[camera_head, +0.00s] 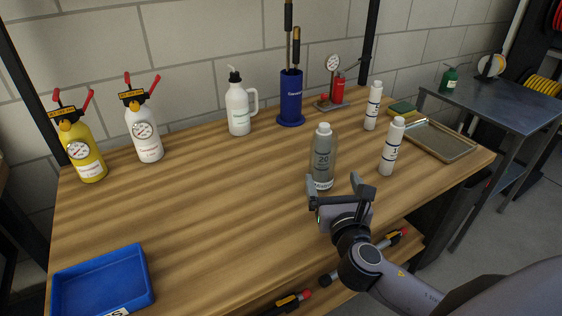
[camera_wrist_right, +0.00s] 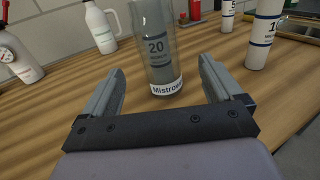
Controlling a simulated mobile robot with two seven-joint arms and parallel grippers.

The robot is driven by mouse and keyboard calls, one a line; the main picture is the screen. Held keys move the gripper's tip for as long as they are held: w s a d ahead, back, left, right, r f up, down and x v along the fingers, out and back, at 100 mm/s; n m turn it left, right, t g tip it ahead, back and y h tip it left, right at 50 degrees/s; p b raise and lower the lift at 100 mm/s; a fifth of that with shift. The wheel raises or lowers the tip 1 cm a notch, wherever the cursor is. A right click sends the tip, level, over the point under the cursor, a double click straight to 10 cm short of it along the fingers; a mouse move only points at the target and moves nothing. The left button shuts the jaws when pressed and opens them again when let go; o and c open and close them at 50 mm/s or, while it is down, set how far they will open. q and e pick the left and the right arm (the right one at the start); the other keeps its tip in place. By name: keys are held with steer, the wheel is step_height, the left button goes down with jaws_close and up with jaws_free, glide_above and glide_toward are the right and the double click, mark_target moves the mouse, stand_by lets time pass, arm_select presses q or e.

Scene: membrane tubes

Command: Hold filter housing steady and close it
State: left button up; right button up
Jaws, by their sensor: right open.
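The filter housing appears to be the clear grey cylinder (camera_head: 322,160) with a white top, marked 20, standing upright on the wooden bench. It also shows in the right wrist view (camera_wrist_right: 157,48), with its top cut off. My right gripper (camera_head: 334,186) is open and empty, just in front of the housing. In the right wrist view its two fingers (camera_wrist_right: 162,72) point toward the housing, one to each side, with no contact visible. Whether the top is fully closed cannot be told. My left gripper is not in view.
Two white cylinders (camera_head: 373,106) (camera_head: 391,147) stand right of the housing. A blue holder (camera_head: 290,99), white jug (camera_head: 238,108) and two sprayers (camera_head: 145,134) (camera_head: 83,150) stand behind and left. A blue tray (camera_head: 146,262) lies front left. The bench's middle left is clear.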

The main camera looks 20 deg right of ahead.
mark_target(327, 165)
steer(key=x, duration=0.6)
steer(key=shift+x, duration=2.55)
steer(key=shift+a+r, duration=0.15)
steer(key=c, duration=1.2)
